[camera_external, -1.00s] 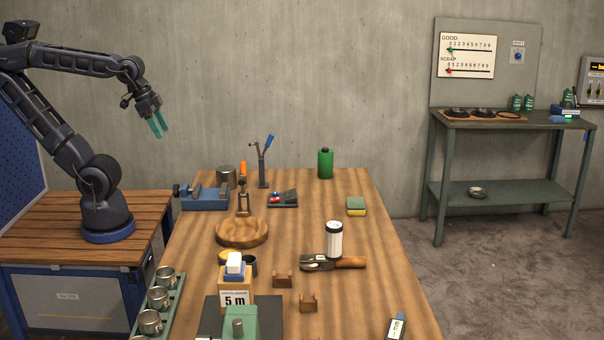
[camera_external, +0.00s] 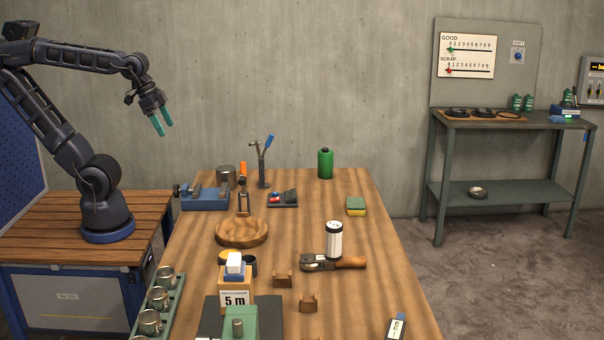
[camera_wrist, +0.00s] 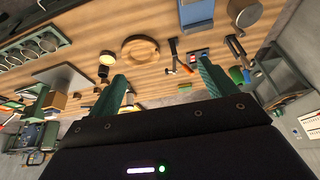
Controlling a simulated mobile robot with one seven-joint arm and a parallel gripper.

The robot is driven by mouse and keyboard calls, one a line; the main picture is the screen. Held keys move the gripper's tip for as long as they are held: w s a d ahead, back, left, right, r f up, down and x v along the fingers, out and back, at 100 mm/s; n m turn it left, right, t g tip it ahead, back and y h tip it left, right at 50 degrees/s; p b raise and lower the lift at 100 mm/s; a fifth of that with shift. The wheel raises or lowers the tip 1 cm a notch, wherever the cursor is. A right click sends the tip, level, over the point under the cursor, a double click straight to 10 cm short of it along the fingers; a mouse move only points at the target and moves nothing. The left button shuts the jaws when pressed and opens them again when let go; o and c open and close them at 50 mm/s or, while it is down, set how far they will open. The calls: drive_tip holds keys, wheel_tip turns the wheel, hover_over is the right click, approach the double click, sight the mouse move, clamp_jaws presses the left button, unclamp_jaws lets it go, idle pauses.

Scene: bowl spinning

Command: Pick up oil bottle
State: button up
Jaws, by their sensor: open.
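A green bottle with a dark cap (camera_external: 325,164) stands upright at the far end of the wooden table; it looks like the oil bottle. My gripper (camera_external: 163,126) is open and empty, raised in the air at the left, well apart from the bottle, with its green fingers pointing down. In the wrist view both fingers of my gripper (camera_wrist: 162,72) are spread with nothing between them. A small green shape (camera_wrist: 236,75) shows beside the right finger there; I cannot tell whether it is the bottle.
A blue vise (camera_external: 206,199), a stand with a blue-handled tool (camera_external: 262,170) and a wooden bowl (camera_external: 241,235) sit on the table's left side. A yellow-green sponge (camera_external: 356,206) and a white canister (camera_external: 335,240) stand nearer. The tabletop around the green bottle is mostly clear.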

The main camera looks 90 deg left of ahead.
drive_tip(key=w+a+r+m, duration=0.2)
drive_tip(key=w+r, duration=0.2)
drive_tip(key=w, duration=0.5)
drive_tip(key=m+g, duration=0.5)
drive_tip(key=m, duration=1.1)
hover_over(326, 158)
drive_tip(key=a, duration=0.3)
wheel_tip(326, 158, down, 20)
drive_tip(key=shift+f, duration=0.1)
drive_tip(key=shift+w+a+f, duration=0.1)
drive_tip(key=shift+a+f, duration=0.05)
drive_tip(key=shift+f, duration=5.4)
drive_tip(key=c, duration=1.3)
